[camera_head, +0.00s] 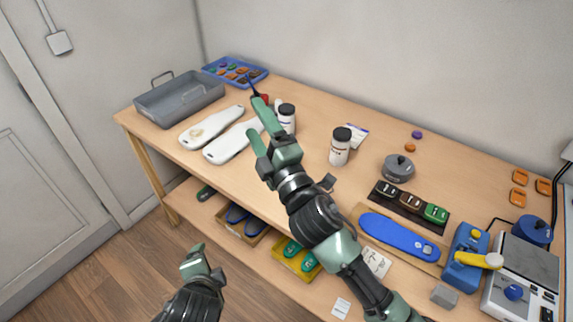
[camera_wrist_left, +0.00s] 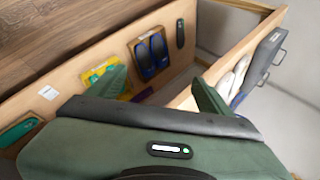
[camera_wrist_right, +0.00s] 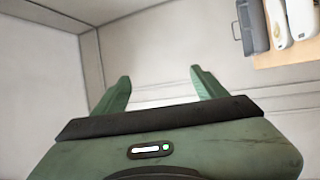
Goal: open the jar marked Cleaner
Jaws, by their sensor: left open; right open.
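Two white jars with black lids stand upright on the workbench. One jar (camera_head: 340,150) is near the middle; the other jar (camera_head: 288,123) is further left and back, partly hidden by my right gripper. Both lids look on; the labels are too small to read, so I cannot tell which is Cleaner. My right gripper (camera_head: 252,115) is open and empty, apparently above the bench, left of the rear jar in the head view. In the right wrist view it faces the wall. My left gripper (camera_head: 202,258) is open and empty in front of the bench, low in the picture.
A grey bin (camera_head: 180,99), a blue tray (camera_head: 237,70) and white foot-shaped forms (camera_head: 212,127) fill the left. A grey round pot (camera_head: 398,168), blue insole (camera_head: 400,236), blue press (camera_head: 468,257) and scale (camera_head: 526,265) are right. A lower shelf holds insoles.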

